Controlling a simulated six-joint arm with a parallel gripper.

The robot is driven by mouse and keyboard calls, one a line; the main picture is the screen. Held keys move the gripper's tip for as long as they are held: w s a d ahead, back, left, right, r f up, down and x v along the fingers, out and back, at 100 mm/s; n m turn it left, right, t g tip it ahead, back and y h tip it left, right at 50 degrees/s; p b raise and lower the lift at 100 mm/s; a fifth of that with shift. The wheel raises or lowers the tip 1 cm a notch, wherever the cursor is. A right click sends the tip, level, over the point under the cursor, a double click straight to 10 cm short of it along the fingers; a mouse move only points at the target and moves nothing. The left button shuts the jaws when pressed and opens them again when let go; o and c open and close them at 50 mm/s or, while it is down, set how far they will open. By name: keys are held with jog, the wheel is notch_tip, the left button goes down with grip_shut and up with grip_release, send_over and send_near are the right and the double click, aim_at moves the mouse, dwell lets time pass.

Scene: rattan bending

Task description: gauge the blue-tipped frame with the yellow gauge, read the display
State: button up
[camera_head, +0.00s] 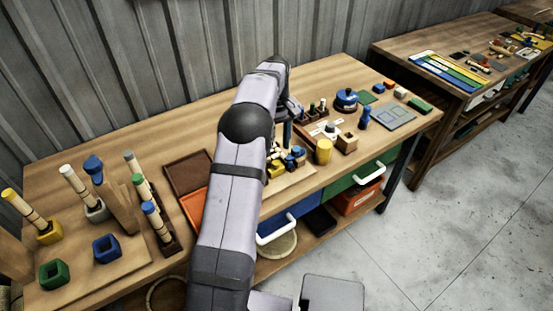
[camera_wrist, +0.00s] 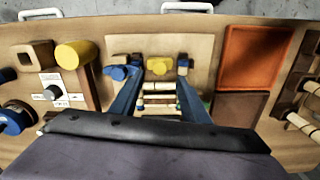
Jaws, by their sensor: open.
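My gripper (camera_wrist: 159,66) points down over a pale board (camera_wrist: 203,48), its two blue fingers apart. A small yellow block-like piece (camera_wrist: 158,67), possibly the yellow gauge, lies between the fingertips; I cannot tell whether they touch it. A blue piece (camera_wrist: 116,73) lies just left of the fingers. Several pale rods (camera_wrist: 158,98) show between the fingers, partly hidden by the wrist. In the head view my arm hides much of the board. A blue-tipped stick (camera_head: 153,216) stands tilted in a dark rack at left. I cannot make out a display reading.
A yellow cylinder (camera_head: 323,151) and a wooden square block (camera_head: 347,143) stand right of the board. A white dial panel (camera_wrist: 52,92) is left of the cylinder in the wrist view. An orange tray (camera_wrist: 253,57) lies right of the board.

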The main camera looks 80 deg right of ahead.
aim_at(276, 162)
jog(key=shift+f+p, duration=1.3)
jog(key=shift+f, duration=2.3)
grip_shut()
